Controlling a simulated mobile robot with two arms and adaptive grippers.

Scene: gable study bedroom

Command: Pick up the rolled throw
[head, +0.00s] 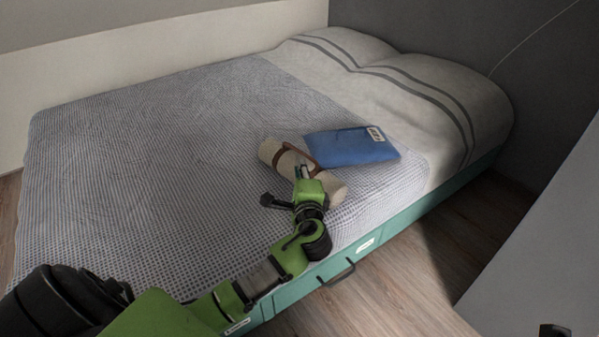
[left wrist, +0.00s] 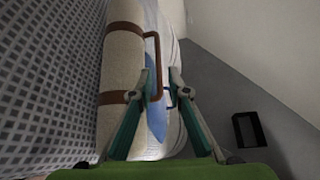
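The rolled throw (head: 327,186) is a beige roll with brown straps and a brown carry handle, lying on the bed. In the left wrist view the roll (left wrist: 122,60) runs along the left of centre, and its handle (left wrist: 157,60) sticks out to the right. My left gripper (head: 303,172) is over the middle of the roll. In the left wrist view its fingers (left wrist: 156,88) are apart, with the handle seen between or just beyond the tips. I cannot tell whether they touch it.
A blue folder-like item (head: 350,147) with a pale label lies just behind the roll. The bed (head: 150,150) has a checked cover, a pale pillow end (head: 430,90) and a green base with a dark handle (head: 338,274). Wooden floor (head: 400,290) is clear at the right.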

